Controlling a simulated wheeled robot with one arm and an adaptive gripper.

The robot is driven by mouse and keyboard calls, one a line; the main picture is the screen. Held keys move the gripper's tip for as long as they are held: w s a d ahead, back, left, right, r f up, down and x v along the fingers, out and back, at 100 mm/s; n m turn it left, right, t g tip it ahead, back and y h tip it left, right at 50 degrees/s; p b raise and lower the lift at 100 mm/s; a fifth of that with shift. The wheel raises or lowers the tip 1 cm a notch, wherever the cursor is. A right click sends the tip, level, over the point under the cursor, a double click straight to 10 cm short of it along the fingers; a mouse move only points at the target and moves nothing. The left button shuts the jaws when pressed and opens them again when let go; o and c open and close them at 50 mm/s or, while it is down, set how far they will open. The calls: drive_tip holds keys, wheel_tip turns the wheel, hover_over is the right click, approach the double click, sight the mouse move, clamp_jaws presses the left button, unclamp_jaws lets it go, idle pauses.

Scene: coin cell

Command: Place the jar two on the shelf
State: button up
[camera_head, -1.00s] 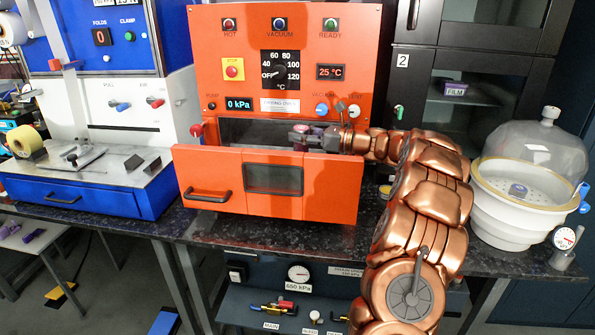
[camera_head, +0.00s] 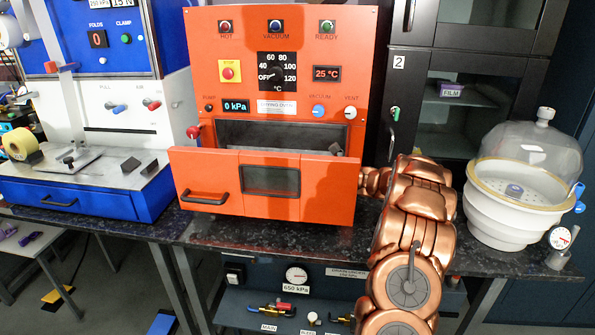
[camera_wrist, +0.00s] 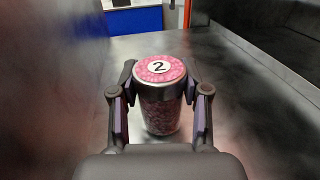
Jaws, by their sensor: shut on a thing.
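Jar two (camera_wrist: 160,110), with a pink lid marked 2 and pink contents, is upright between the fingers of my gripper (camera_wrist: 160,88) in the wrist view. The purple pads sit on both sides of the jar. A grey metal surface (camera_wrist: 225,105) lies under and around it; I cannot tell whether the jar's base touches it. In the head view the orange oven (camera_head: 200,50) has its front door (camera_head: 220,172) open, with a dark chamber (camera_head: 270,133) behind. The jar is hidden there, and the gripper is almost wholly hidden behind the door.
Dark walls blur close on both sides in the wrist view. In the head view, the blue and white machine (camera_head: 90,200) stands left of the oven. A glass-domed white vessel (camera_head: 510,210) stands right of my arm, and a dark cabinet (camera_head: 415,60) stands behind.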

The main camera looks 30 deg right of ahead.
drive_tip(key=shift+f, duration=0.1)
drive_tip(key=o, duration=1.2)
drive_tip(key=shift+o, duration=0.2)
drive_tip(key=shift+r, duration=0.2)
drive_tip(key=v, duration=1.2)
drive_tip(key=shift+b, duration=0.4)
